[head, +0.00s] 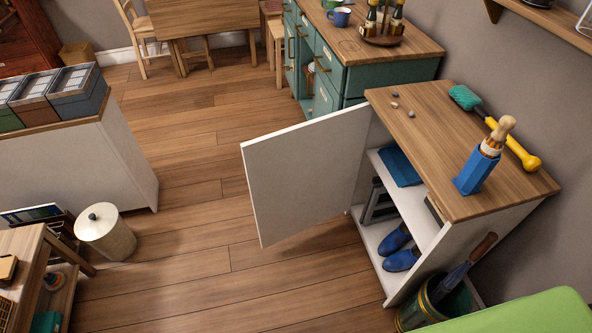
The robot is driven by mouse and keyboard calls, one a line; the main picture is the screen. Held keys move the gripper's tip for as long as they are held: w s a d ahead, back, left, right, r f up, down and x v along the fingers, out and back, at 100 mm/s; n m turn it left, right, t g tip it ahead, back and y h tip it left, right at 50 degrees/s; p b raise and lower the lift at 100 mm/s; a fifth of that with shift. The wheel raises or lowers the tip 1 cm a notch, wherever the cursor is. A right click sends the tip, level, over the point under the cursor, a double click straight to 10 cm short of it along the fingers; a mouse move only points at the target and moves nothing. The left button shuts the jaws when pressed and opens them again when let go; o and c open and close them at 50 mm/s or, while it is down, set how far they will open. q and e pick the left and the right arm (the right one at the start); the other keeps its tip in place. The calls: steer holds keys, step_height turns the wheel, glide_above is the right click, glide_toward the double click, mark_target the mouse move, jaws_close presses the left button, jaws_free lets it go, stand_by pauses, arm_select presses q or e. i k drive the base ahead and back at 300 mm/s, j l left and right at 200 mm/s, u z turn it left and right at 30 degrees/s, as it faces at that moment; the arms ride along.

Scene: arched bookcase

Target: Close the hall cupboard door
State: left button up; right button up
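The hall cupboard (520,198) stands at the right against the grey wall, with a wooden top and white sides. Its white door (305,175) is wide open and swung out to the left over the floor, with its hinged edge at the cupboard's far side. Inside are blue shoes (398,252) on the bottom, a folded blue cloth (399,166) on the shelf, and a grey framed item (378,205) partly hidden by the door. Neither of my grippers shows in the head view.
A green bin (428,305) with an umbrella stands at the cupboard's near end, beside a green surface (530,315). A blue holder (474,172) and a brush (498,128) are on the cupboard top. A lidded white bin (106,233) stands left. Wooden floor (190,265) before the door is clear.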

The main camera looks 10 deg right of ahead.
mark_target(302, 176)
steer(key=i+j+u, duration=0.15)
steer(key=i+u, duration=0.95)
steer(key=i+z, duration=0.15)
steer(key=i, duration=0.2)
steer(key=i+j+z, duration=0.15)
steer(key=i, duration=0.15)
steer(key=i+z, duration=0.15)
steer(key=z, duration=0.3)
steer(key=i+z, duration=0.15)
steer(key=z, duration=0.25)
steer(key=i+j+z, duration=0.15)
steer(key=z, duration=0.3)
steer(key=i+j+z, duration=0.1)
steer(key=z, duration=0.35)
steer(key=i+j+z, duration=0.15)
steer(key=z, duration=0.35)
steer(key=i+j+z, duration=0.15)
steer(key=z, duration=0.35)
steer(key=j+z, duration=0.3)
steer(key=z, duration=0.15)
steer(key=i+j+z, duration=0.1)
steer(key=j+z, duration=0.2)
steer(key=z, duration=0.2)
